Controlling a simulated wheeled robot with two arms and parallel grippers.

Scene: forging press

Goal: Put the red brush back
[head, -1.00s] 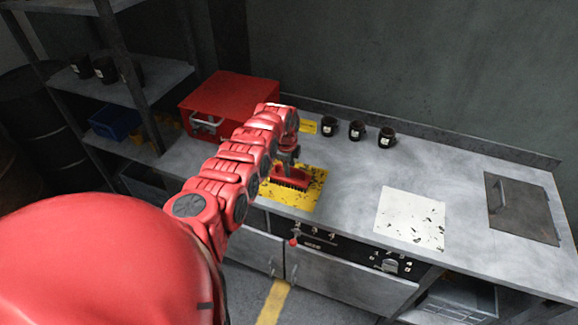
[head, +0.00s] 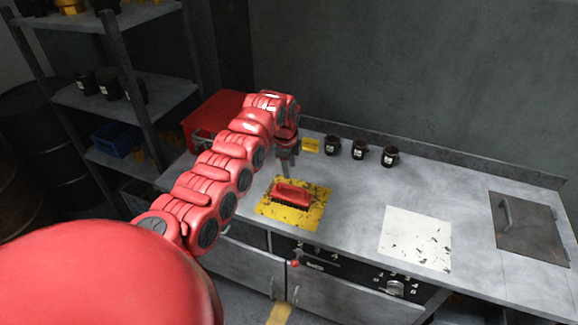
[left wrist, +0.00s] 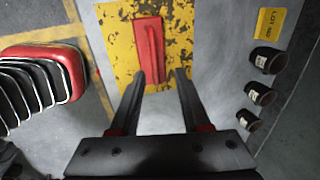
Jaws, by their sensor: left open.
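The red brush (head: 291,194) lies bristles down on the worn yellow mat (head: 275,213) on the grey workbench. In the left wrist view the red brush (left wrist: 150,49) lies on the yellow mat (left wrist: 122,40), beyond my fingertips. My left gripper (head: 286,170) is above the bench, just behind the brush and apart from it. In the left wrist view my left gripper (left wrist: 160,76) shows two spread fingers with nothing between them. My right gripper is not in view.
Behind stand three dark cups (head: 360,152) and a small yellow label (head: 311,145). A red box (head: 212,115) is at the back left, partly hidden by my arm. A white worn mat (head: 415,238) and a metal plate with a handle (head: 530,229) lie to the right.

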